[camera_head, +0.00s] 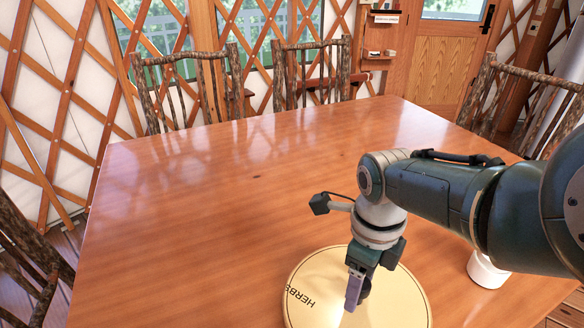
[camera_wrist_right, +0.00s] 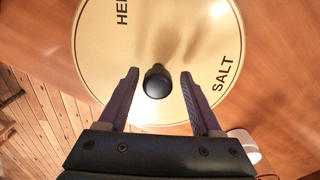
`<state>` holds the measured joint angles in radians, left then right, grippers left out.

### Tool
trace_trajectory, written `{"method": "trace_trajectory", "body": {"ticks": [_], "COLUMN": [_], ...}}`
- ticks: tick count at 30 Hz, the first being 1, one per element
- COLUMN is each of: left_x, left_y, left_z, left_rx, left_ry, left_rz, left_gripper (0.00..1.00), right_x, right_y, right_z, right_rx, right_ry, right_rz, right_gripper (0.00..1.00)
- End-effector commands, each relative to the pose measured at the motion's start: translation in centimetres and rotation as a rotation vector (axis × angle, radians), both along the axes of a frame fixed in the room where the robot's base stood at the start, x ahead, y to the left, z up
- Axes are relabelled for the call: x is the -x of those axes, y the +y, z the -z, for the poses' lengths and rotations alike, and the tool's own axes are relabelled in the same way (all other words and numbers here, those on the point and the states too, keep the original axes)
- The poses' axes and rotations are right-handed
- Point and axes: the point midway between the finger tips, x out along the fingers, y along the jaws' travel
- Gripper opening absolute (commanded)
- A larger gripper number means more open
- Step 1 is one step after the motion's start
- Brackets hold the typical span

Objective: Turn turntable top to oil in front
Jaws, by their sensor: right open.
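The turntable top (camera_head: 400,300) is a round gold disc on the wooden table, cut off by the bottom edge of the head view. The word HERBS shows on its left side in the head view. In the right wrist view the disc (camera_wrist_right: 205,30) shows part of that word at upper left and SALT at right. I do not see the word oil. A dark round knob (camera_wrist_right: 157,84) stands up from the disc. My right gripper (camera_head: 356,290) is over the disc; in the wrist view its open fingers (camera_wrist_right: 158,77) are on either side of the knob, with gaps. My left gripper is not in view.
A white cup-like container (camera_head: 488,270) stands on the table right of the disc, below my right arm. The wooden table (camera_head: 200,200) is otherwise clear. Several rustic branch chairs (camera_head: 190,90) stand around its edges.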

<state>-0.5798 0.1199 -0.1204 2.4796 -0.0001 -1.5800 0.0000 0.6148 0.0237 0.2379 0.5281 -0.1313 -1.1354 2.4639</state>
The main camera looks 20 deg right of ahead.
Motion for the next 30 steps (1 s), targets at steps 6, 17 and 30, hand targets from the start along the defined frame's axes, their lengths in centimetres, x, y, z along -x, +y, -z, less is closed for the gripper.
{"method": "trace_trajectory", "body": {"ticks": [6,17,30], "left_x": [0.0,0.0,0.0], "left_y": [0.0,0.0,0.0], "left_z": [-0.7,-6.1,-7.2], "left_rx": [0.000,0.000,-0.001], "left_ry": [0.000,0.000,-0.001], "left_rz": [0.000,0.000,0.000], "left_gripper": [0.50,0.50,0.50], "right_x": [0.0,0.0,0.0], "right_y": [0.1,0.1,0.0], "right_z": [-0.7,-7.6,-9.9], "right_rx": [-0.001,-0.001,0.000], "right_ry": [0.000,-0.002,0.001], "right_rz": [0.000,-0.001,0.000], "right_gripper": [0.66,0.66,0.66]}}
